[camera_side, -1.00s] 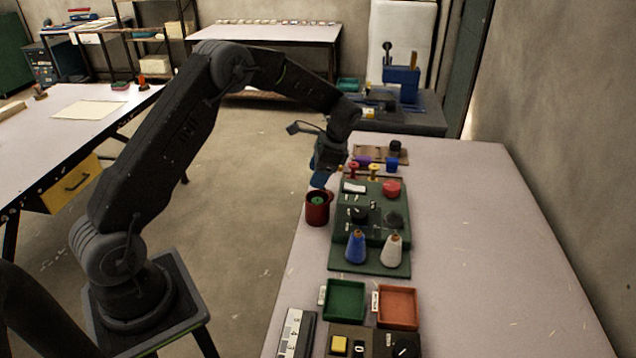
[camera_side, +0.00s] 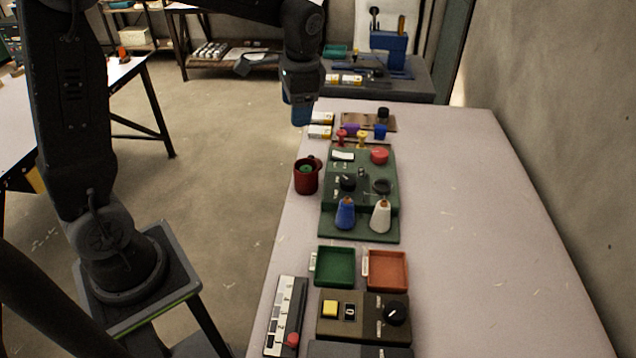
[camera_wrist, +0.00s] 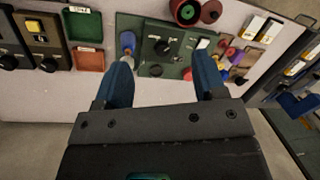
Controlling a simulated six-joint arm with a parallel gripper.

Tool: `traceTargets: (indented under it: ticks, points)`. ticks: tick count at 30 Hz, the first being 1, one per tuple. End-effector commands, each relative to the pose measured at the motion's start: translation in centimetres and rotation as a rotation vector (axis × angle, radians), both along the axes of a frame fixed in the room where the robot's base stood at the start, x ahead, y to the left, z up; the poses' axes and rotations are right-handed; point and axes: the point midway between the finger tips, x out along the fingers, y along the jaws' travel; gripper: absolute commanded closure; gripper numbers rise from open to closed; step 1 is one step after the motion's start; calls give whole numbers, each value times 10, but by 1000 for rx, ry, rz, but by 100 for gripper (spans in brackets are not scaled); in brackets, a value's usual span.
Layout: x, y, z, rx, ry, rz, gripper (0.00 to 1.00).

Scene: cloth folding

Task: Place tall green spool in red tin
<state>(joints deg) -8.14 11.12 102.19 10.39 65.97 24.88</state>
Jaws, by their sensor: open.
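The red tin (camera_side: 306,184) stands upright on the table, left of the green panel board. The green spool (camera_side: 307,168) is inside the tin, with only its top showing; its height is hidden. In the wrist view the green spool (camera_wrist: 186,12) shows as a round top within the tin's red rim. My gripper (camera_side: 298,116) is raised above and behind the tin, apart from it. In the wrist view my gripper (camera_wrist: 164,62) has its two blue fingers spread, with nothing held between them.
The green panel board (camera_side: 390,226) carries a blue cone spool (camera_side: 345,214), a white cone spool (camera_side: 381,216) and knobs. A green tray (camera_side: 334,267) and an orange tray (camera_side: 387,270) lie in front. The table's right side is clear.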

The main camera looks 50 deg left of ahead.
Motion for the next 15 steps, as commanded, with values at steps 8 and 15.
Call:
traceTargets:
  ticks: [8,15]
  points:
    - [-84,-45,48,-74,-242,131,36]
    - [-152,-72,53,-171,-420,243,36]
